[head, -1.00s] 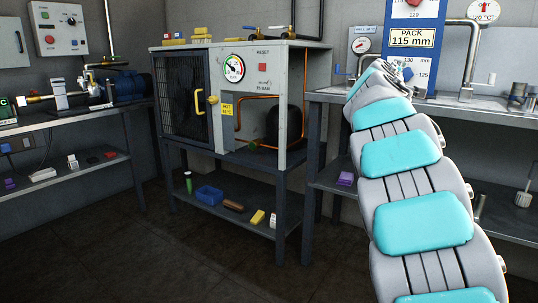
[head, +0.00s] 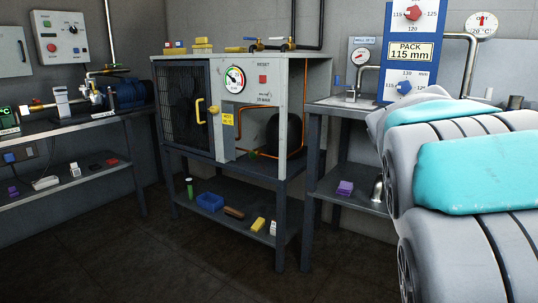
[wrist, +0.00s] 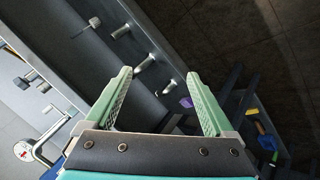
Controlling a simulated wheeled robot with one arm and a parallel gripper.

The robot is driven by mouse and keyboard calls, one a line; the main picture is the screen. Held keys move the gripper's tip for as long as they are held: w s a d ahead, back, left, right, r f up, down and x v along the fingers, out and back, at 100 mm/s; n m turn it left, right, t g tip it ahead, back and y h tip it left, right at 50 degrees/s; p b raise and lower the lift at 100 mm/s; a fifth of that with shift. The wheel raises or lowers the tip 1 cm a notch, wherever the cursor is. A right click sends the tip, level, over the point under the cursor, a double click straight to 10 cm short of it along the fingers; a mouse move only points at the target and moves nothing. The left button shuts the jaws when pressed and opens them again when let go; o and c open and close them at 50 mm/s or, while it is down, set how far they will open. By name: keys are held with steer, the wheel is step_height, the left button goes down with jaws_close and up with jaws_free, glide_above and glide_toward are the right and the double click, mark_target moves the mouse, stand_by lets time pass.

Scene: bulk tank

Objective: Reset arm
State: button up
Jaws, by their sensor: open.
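My gripper (wrist: 158,88) shows in the wrist view with its two green fingers spread apart and nothing between them. Beyond it lie a dark lower shelf (wrist: 85,55) and the dark floor, seen at a steep tilt. In the head view my grey and turquoise arm fills the right side, folded close to the camera. The gripper itself is hidden in the head view.
A grey cabinet (head: 292,95) with a mesh door (head: 182,108) and dial (head: 235,79) stands on a table at the centre. A bench (head: 335,103) with a blue panel (head: 408,45) is behind my arm. Another bench (head: 60,128) is at left. The floor (head: 130,245) in front is clear.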

steer(key=s+a+f+g+y+p, duration=0.1)
steer(key=s+a+f, duration=0.4)
steer(key=s, duration=0.6)
steer(key=s+a+f+g+y+p, duration=0.1)
steer(key=s+a+f+g+y, duration=0.2)
steer(key=s, duration=0.9)
steer(key=s+a+f+m+g+y+p, duration=0.1)
steer(key=s+a+f+g+y+p, duration=0.1)
steer(key=s+a+f, duration=0.6)
steer(key=s+a+g, duration=0.1)
steer(key=s+a, duration=0.2)
steer(key=shift+s+f+g+y, duration=0.2)
steer(key=shift+s+g+y, duration=0.1)
steer(key=shift+g, duration=0.1)
